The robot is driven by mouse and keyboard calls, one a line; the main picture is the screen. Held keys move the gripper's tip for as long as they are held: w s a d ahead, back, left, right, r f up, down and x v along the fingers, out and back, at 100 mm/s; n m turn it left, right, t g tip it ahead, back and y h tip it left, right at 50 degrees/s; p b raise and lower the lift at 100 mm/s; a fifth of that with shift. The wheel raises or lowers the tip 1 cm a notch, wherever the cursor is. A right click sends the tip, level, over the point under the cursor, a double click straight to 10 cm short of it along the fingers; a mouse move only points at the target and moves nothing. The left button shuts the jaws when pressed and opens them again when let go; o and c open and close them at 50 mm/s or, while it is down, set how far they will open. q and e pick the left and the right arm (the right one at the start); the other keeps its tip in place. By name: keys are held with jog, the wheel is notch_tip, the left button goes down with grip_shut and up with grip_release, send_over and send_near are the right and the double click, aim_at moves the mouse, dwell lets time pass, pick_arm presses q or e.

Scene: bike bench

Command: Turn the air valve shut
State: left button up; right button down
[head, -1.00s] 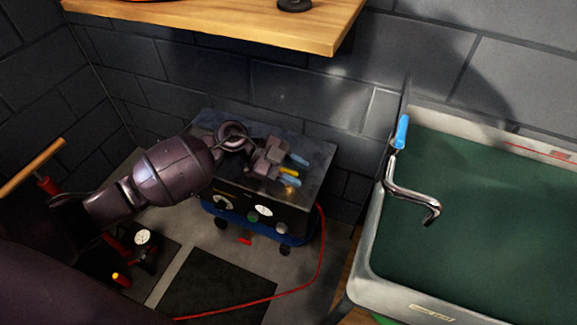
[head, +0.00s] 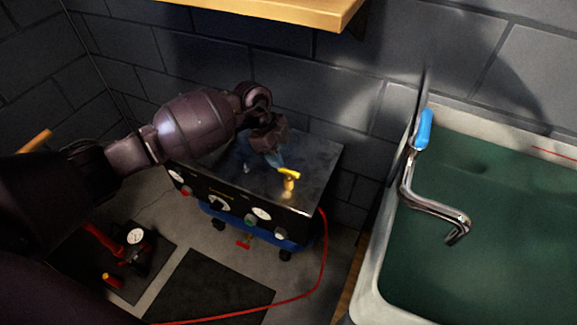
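The air valve (head: 289,182) stands on the front right part of the top of a dark box-shaped compressor (head: 315,165). It has a brass body and a yellow lever handle (head: 290,173), whose long end points to the left and right across the picture. My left gripper (head: 276,161) hangs over the compressor top, just up and left of the valve. My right gripper is out of view.
A red hose (head: 325,250) runs from the compressor across the floor. A pump with a gauge (head: 136,238) stands at lower left. A wooden shelf (head: 290,12) hangs above. A water basin (head: 365,285) with a blue-handled spout (head: 424,130) is at right.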

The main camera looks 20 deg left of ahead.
aim_at(288, 170)
pick_arm(q)
jog(key=shift+b+x, duration=0.65)
jog(key=shift+x, duration=1.7)
jog(key=shift+r, duration=0.1)
jog(key=shift+c, duration=0.4)
grip_shut()
